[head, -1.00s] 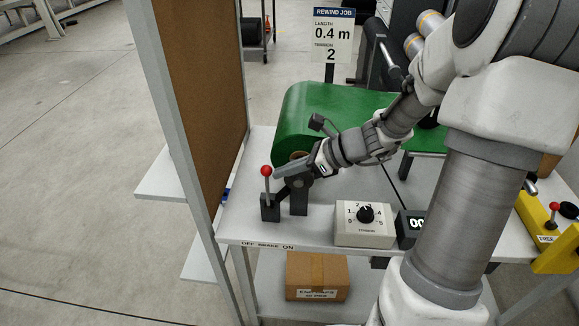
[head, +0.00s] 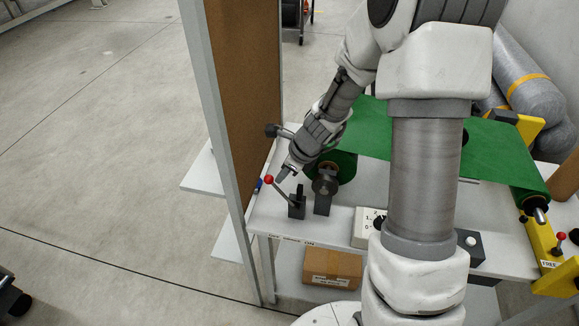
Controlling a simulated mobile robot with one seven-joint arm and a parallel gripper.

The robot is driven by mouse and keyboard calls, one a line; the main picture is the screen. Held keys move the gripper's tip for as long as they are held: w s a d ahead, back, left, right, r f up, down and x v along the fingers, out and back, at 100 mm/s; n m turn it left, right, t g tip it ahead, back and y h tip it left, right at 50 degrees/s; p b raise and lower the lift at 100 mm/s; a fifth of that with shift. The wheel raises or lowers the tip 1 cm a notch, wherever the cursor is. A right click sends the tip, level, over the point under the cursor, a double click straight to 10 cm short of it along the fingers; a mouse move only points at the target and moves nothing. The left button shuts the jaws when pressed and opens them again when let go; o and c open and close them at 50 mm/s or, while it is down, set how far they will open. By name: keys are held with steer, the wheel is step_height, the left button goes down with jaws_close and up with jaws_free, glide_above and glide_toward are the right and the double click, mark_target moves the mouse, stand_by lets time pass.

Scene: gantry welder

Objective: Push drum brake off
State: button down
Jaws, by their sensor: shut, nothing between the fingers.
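The drum brake lever stands on a dark block (head: 297,207) at the front left of the white bench. Its red knob (head: 268,180) is at the upper left and its rod leans clearly to the left, the side of the OFF end of the bench-edge label (head: 290,239). My gripper (head: 282,175) is shut and empty, just right of the red knob and above the leaning rod. I cannot tell whether it touches the lever. The green drum (head: 343,165) is behind, partly hidden by my arm.
A dark drum support (head: 324,193) stands right of the lever. A brown board (head: 240,90) in a grey frame rises close on the left. A dial box (head: 364,226) is partly hidden by my arm. A cardboard box (head: 332,265) sits on the lower shelf. A yellow stand (head: 541,250) is at right.

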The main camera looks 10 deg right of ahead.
steer(key=shift+w+a+f+p, duration=0.25)
steer(key=shift+a+p, duration=0.1)
steer(key=shift+a, duration=0.2)
steer(key=shift+a, duration=0.2)
stand_by(0.3)
